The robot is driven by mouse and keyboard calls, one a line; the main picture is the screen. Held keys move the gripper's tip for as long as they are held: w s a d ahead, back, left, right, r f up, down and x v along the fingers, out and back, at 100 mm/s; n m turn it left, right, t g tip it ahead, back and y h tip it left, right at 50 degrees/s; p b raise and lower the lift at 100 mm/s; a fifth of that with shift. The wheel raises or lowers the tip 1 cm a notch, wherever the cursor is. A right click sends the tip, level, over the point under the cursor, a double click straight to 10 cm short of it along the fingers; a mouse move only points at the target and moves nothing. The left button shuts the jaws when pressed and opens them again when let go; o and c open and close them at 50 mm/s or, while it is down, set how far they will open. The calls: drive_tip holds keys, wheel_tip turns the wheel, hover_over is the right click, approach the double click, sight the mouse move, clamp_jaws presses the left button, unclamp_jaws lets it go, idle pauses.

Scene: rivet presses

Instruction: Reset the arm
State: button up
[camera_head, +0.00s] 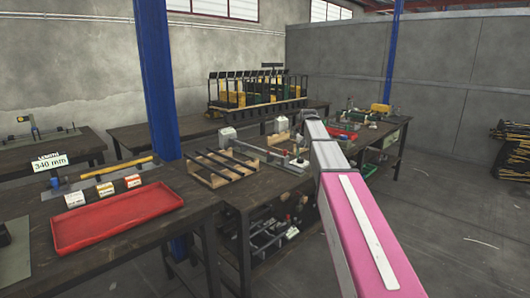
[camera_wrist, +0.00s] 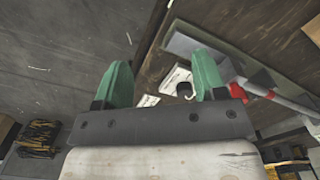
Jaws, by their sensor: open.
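My gripper (camera_wrist: 162,80) shows in the wrist view with its two green fingers spread apart and nothing between them. It hangs over the edge of a dark wooden table (camera_wrist: 165,58), with the grey floor to the left. In the head view my pink and grey arm reaches out over the right part of the middle workbench (camera_head: 240,194). I cannot make out the gripper itself there.
A red tray (camera_head: 120,212), a slatted wooden rack (camera_head: 222,168) and a blue post (camera_head: 157,80) stand left of my arm. Open floor (camera_head: 440,220) lies to the right.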

drive_tip(key=s+f+n, duration=0.2)
drive_tip(key=s+f, duration=2.9)
drive_tip(key=s, duration=0.2)
drive_tip(key=shift+s, duration=0.2)
